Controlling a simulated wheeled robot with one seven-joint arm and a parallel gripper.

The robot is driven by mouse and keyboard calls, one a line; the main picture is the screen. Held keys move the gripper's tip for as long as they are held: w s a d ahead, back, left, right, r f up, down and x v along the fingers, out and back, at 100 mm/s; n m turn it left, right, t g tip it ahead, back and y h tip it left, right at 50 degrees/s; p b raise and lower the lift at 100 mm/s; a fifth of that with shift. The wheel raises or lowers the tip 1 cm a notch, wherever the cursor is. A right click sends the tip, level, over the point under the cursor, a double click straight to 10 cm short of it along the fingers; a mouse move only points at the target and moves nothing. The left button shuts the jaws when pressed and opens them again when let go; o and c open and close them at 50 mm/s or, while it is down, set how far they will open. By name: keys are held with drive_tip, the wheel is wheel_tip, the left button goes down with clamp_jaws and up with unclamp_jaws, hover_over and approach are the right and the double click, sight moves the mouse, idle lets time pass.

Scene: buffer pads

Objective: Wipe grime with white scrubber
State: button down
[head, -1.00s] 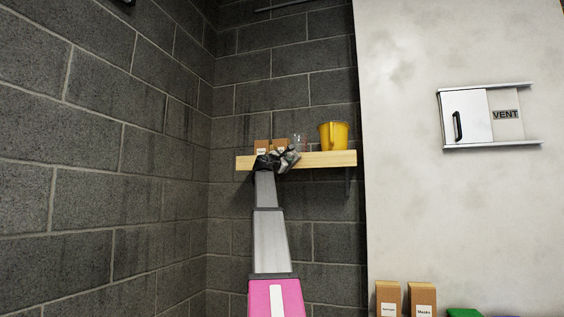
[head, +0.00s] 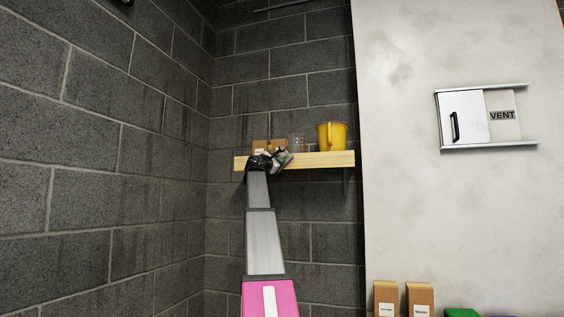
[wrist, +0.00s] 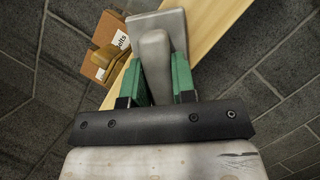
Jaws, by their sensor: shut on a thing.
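My gripper (wrist: 160,78) is shut, its green finger pads on both sides of the pale grey handle of the white scrubber (wrist: 155,45). The scrubber's flat block is at the top of the wrist view, over the shelf plank. In the head view my gripper (head: 270,161) is at the left part of the wooden shelf (head: 325,160); the scrubber is too small there to make out clearly. Faint grey smudges, perhaps the grime (head: 397,68), show on the pale wall (head: 420,210) to the right.
The shelf holds small brown boxes (head: 259,146), a clear cup (head: 296,143) and a yellow bucket (head: 331,136). A box also shows close to the scrubber in the wrist view (wrist: 97,62). A vent panel (head: 462,117) juts from the pale wall. More boxes (head: 419,299) stand below.

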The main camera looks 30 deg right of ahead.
drive_tip(key=shift+w, duration=0.15)
drive_tip(key=shift+s+a, duration=1.95)
drive_tip(key=shift+a, duration=0.3)
drive_tip(key=shift+s+a, duration=1)
drive_tip(key=shift+a, duration=0.15)
